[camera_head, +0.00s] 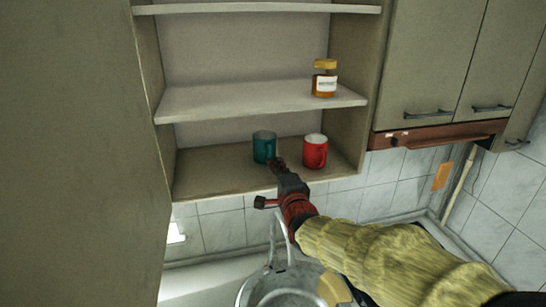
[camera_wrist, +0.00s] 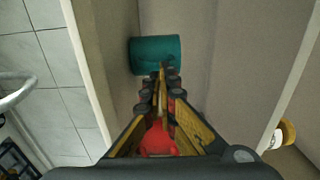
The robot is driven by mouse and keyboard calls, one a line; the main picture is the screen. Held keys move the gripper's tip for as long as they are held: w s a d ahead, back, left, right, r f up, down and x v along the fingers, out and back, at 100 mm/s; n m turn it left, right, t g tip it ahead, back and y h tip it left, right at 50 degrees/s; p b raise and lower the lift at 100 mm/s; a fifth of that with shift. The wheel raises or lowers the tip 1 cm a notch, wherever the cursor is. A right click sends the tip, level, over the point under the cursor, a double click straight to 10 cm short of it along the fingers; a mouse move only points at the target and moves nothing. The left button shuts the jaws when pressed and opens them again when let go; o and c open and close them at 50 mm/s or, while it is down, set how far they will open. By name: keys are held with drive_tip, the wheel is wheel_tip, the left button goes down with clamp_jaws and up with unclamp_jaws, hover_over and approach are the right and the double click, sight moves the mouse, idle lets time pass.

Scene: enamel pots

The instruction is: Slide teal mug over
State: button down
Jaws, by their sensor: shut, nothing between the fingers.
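The teal mug (camera_head: 263,146) stands upright on the bottom shelf of the open cabinet, left of the red mug (camera_head: 315,151). My gripper (camera_head: 279,163) is shut and empty, with its tips at the teal mug's right side. In the wrist view, the teal mug (camera_wrist: 155,54) lies just beyond the shut fingertips (camera_wrist: 160,72); I cannot tell for certain whether they touch it.
The bottom shelf (camera_head: 205,176) is clear left of the teal mug up to the cabinet's side wall. A jar (camera_head: 324,79) with a yellow lid stands on the shelf above.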

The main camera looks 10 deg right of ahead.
sight(267, 149)
drive_tip(key=shift+w+p, duration=0.4)
drive_tip(key=shift+w, duration=1.05)
drive_tip(key=w+b, duration=0.5)
drive_tip(key=w, duration=0.1)
drive_tip(key=shift+w+f, duration=0.15)
drive_tip(key=shift+w, duration=0.45)
drive_tip(key=shift+r, duration=0.2)
drive_tip(key=shift+f+b, duration=0.1)
drive_tip(key=shift+b, duration=0.25)
